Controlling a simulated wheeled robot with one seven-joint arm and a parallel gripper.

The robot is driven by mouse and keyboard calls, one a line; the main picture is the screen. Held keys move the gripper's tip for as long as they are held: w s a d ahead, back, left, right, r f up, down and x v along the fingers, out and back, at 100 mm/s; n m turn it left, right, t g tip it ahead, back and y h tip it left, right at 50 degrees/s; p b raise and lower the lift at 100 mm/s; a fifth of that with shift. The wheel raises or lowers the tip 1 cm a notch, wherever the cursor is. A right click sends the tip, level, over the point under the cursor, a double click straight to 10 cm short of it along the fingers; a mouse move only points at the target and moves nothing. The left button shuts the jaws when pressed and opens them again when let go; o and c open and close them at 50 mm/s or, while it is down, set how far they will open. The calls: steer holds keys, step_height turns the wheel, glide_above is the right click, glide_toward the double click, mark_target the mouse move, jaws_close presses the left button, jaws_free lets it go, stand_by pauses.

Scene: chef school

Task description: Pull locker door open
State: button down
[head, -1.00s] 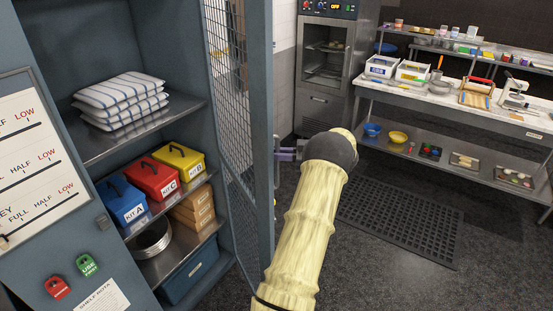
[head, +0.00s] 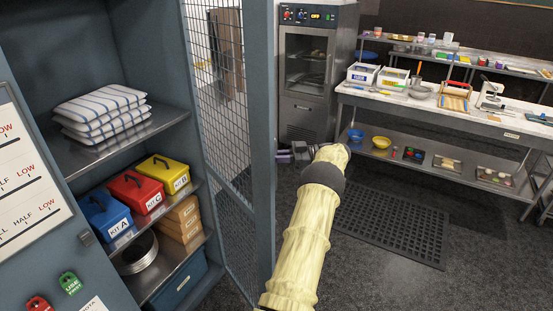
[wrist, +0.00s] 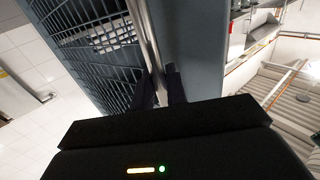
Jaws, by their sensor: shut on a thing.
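The locker door (head: 262,130), a blue-grey frame with a wire mesh panel, stands swung open on the right side of the blue-grey locker (head: 85,28). The locker's inside shows in the head view. My gripper (head: 285,156) is at the door's outer edge, partly hidden by the door frame. In the wrist view, my gripper's dark fingers (wrist: 161,88) are shut on the door handle (wrist: 146,38), a pale upright bar beside the mesh. The handle is not clearly visible in the head view.
Locker shelves hold folded striped cloths (head: 100,112), blue, red and yellow kit boxes (head: 165,174) and a metal pot (head: 138,252). Beyond the door stand an oven cabinet (head: 305,75) and a steel worktable (head: 440,108). A black mat (head: 390,222) lies on the open floor.

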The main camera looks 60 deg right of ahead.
steer(key=shift+w+r, duration=0.15)
steer(key=shift+r, duration=0.1)
